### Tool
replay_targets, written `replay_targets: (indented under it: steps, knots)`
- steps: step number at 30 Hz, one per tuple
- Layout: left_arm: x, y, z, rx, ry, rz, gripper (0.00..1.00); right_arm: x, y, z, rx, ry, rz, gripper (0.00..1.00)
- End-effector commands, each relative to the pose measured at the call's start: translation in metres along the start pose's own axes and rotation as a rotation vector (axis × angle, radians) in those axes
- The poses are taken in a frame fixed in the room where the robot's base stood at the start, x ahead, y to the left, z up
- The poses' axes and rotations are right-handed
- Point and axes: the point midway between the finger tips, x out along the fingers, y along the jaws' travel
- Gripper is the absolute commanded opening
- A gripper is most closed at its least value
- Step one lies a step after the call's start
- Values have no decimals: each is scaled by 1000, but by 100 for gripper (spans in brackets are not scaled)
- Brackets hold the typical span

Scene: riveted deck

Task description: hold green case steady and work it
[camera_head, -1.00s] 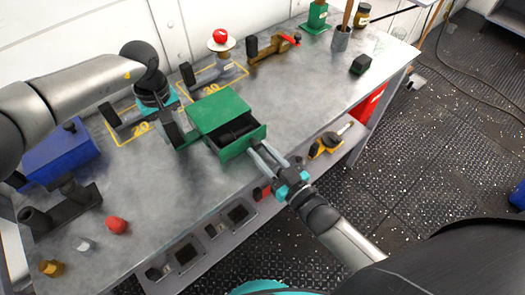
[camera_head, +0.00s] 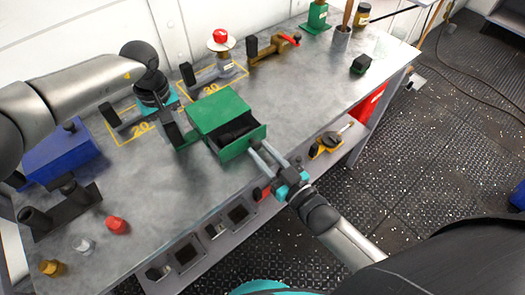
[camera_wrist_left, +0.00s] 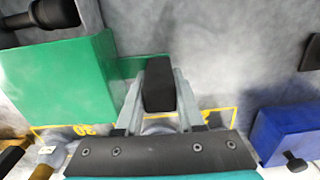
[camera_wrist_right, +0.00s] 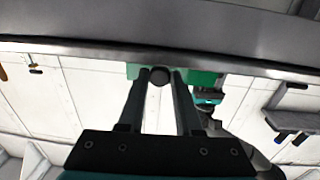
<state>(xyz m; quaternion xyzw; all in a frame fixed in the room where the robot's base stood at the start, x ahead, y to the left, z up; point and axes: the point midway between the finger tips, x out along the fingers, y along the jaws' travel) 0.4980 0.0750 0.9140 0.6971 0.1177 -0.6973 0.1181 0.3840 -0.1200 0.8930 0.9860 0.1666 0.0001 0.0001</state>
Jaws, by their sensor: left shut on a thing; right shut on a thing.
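The green case (camera_head: 218,109) stands on the metal bench with its front drawer (camera_head: 243,143) part-way out. A dark object (camera_head: 237,133) lies inside the drawer. My left gripper (camera_head: 176,135) is at the case's left side. In the left wrist view its fingers are shut on a black block-shaped grip (camera_wrist_left: 159,85) beside the green wall (camera_wrist_left: 60,85). My right gripper (camera_head: 258,152) is at the drawer front. In the right wrist view its fingers are closed around a dark round knob (camera_wrist_right: 159,76), with the green front (camera_wrist_right: 200,78) behind; the fingers partly hide it.
A blue box (camera_head: 62,155), a black two-post holder (camera_head: 66,200) and a red cap (camera_head: 117,225) stand at the left. A red-topped stand (camera_head: 221,40) and a brown clamp (camera_head: 273,46) are behind. The bench right of the case is mostly clear.

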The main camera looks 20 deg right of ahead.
Motion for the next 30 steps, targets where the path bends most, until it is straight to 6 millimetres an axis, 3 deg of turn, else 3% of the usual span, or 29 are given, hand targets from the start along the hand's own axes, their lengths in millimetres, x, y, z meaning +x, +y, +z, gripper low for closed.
replay_targets:
  steps: [13, 25, 26, 30]
  knots:
    - [0, 1, 1, 5, -2, 1, 0, 58, 1, 0, 0, 0, 1, 0]
    - [0, 2, 2, 10, -4, 1, 0, 64, 1, 0, 0, -3, 2, 0]
    - [0, 2, 2, 10, -5, 1, 0, 64, 1, 0, 0, -3, 2, 36]
    - [0, 2, 2, 8, -4, 1, 0, 64, 0, 0, 0, -2, 1, 51]
